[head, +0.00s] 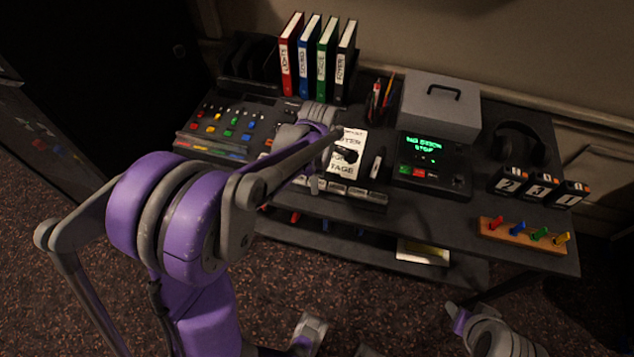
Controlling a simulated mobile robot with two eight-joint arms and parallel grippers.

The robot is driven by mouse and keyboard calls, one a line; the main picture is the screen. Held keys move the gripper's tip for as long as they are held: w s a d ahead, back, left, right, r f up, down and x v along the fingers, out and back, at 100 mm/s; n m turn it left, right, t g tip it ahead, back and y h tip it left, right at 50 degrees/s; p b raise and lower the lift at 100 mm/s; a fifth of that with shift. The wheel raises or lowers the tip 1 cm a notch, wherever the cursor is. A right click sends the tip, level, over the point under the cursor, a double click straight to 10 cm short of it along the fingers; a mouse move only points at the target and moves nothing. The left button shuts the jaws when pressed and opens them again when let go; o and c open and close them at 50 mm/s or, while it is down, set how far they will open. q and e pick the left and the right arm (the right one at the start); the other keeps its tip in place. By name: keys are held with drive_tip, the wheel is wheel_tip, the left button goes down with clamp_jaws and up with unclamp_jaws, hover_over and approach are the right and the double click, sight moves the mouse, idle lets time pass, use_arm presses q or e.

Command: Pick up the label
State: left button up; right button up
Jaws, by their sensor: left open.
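A white card with black lettering (344,172), the likeliest label in view, lies on the desk right of the mixing panel. Its text is partly hidden; the last line reads like "TAGE". My left gripper (346,155) is open, with its dark fingertips over the middle of the card. I cannot tell whether the fingertips touch it. A row of small pale labelled pieces (365,193) runs along the desk just in front of the card. Part of a purple and grey arm of mine shows at the bottom right, but no right gripper can be made out.
The mixing panel (229,124) has coloured buttons. Several binders (327,62) stand behind. A grey box (441,106), a green-lit display unit (424,150), black number blocks (541,187) and a wooden peg strip (522,236) are to the right. Pens stand beside the box.

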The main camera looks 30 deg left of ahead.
use_arm(q)
clamp_jaws()
idle(0.3)
